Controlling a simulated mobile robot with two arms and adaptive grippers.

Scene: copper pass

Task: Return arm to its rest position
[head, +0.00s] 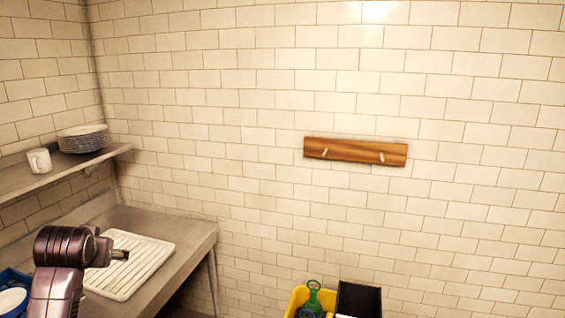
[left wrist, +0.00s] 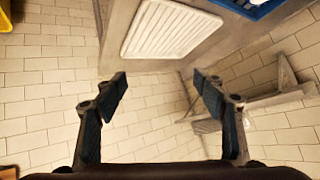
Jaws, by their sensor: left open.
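My left arm comes in at the lower left of the head view, its gripper (head: 120,255) small and partly hidden behind my wrist, in front of the white ribbed tray (head: 137,262). In the left wrist view my left gripper (left wrist: 162,88) is open, with its two fingers wide apart and nothing between them but tiled wall. The ribbed tray (left wrist: 170,30) lies on the counter beyond the fingertips, apart from them. My right gripper is not in view.
A metal counter (head: 188,240) stands at left under a shelf (head: 75,168) with a mug (head: 39,161) and stacked plates (head: 83,140). A blue crate (head: 12,279) is at the left edge. A wooden peg rail (head: 355,151) hangs on the wall. A yellow bin (head: 297,298) and black bin (head: 359,300) stand below.

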